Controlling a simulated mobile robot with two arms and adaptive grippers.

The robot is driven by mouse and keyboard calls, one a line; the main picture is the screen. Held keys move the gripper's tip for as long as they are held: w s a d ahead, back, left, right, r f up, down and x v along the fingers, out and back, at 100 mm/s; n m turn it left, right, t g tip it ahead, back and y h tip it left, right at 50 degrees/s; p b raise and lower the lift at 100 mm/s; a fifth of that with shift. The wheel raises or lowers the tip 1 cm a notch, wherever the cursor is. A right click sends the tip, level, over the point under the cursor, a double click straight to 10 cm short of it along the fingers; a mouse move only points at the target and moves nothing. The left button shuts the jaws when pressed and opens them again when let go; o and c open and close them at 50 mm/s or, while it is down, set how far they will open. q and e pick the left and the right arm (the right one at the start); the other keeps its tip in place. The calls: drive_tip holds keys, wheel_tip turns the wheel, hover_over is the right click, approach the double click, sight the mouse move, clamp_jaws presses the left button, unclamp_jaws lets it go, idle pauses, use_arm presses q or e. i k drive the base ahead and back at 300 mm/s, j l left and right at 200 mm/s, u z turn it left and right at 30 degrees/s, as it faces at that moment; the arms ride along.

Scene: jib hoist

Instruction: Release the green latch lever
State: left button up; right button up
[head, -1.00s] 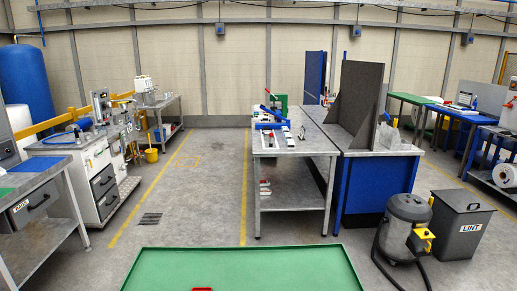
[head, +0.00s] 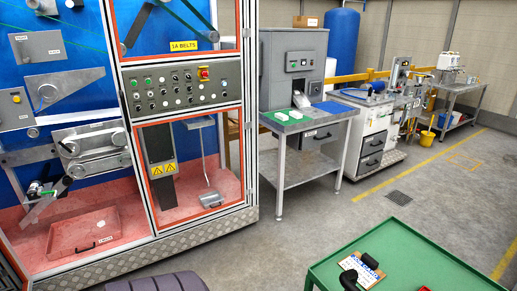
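I cannot make out the green latch lever for certain in the head view. A small green part (head: 46,193) shows beside a dark knob low on the left of the belt machine (head: 190,90); it is too small to tell what it is. A green round button sits among others on the machine's control panel (head: 185,88). Neither of my grippers is in view.
A green-topped table (head: 420,250) at the bottom right holds a clipboard (head: 358,268) and dark items. A workbench (head: 312,125) and a white drawer cabinet (head: 372,140) stand along the wall. The grey floor in the middle is clear.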

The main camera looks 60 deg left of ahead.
sight(40, 192)
drive_tip(key=u, duration=3.5)
drive_tip(key=i+l+z, duration=0.1)
drive_tip(key=i+l, duration=0.15)
drive_tip(key=i, duration=0.15)
drive_tip(key=i+z, duration=0.15)
drive_tip(key=i, duration=0.3)
drive_tip(key=i+j+z, duration=0.15)
drive_tip(key=i, duration=0.3)
drive_tip(key=i+j+z, duration=0.15)
drive_tip(key=i, duration=0.3)
drive_tip(key=i+j+z, duration=0.2)
drive_tip(key=i, duration=0.2)
drive_tip(key=i+j+z, duration=0.15)
drive_tip(key=i, duration=0.3)
drive_tip(key=j, duration=0.1)
